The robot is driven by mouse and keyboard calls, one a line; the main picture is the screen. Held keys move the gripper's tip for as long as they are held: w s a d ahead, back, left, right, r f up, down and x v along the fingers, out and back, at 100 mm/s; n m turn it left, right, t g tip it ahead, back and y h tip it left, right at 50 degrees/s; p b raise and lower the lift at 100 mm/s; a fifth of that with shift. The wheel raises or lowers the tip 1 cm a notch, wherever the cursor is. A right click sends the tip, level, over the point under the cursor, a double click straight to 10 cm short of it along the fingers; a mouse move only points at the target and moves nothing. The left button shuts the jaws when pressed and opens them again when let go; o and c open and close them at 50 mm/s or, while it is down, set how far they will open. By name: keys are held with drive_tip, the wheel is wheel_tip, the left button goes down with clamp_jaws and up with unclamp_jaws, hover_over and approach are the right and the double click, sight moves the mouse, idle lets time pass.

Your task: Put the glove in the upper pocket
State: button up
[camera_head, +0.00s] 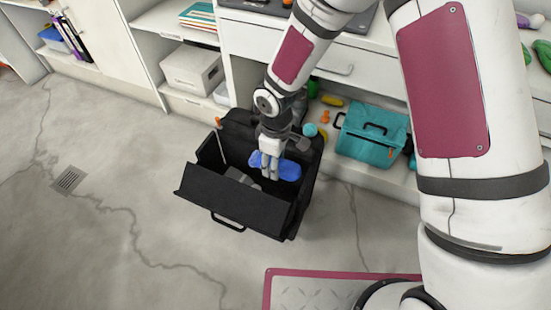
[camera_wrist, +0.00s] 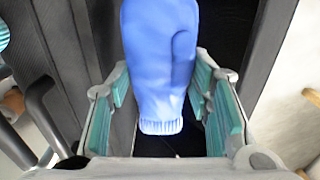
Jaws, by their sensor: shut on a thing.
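The blue glove (camera_head: 288,171) is in my gripper (camera_head: 269,170), which is shut on it. In the wrist view the glove (camera_wrist: 160,60) lies between the two teal-padded fingers (camera_wrist: 172,110), its ribbed cuff towards the camera. The open black case (camera_head: 235,205) stands on the floor below and around the gripper in the head view. The glove is over the case's right part, near its raised back panel (camera_head: 240,125). I cannot make out the upper pocket's opening, nor whether the glove touches the case.
A grey object (camera_head: 240,177) lies inside the case. An orange-tipped tool (camera_head: 218,124) stands at its left edge. The floor to the left is clear.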

drive_tip(key=shift+f+b, duration=4)
drive_tip(key=shift+f, duration=4.05)
drive_tip(key=o, duration=1.2)
drive_tip(key=shift+o, duration=0.2)
drive_tip(key=shift+r+p, duration=5.05)
drive_tip(key=shift+r, duration=1.95)
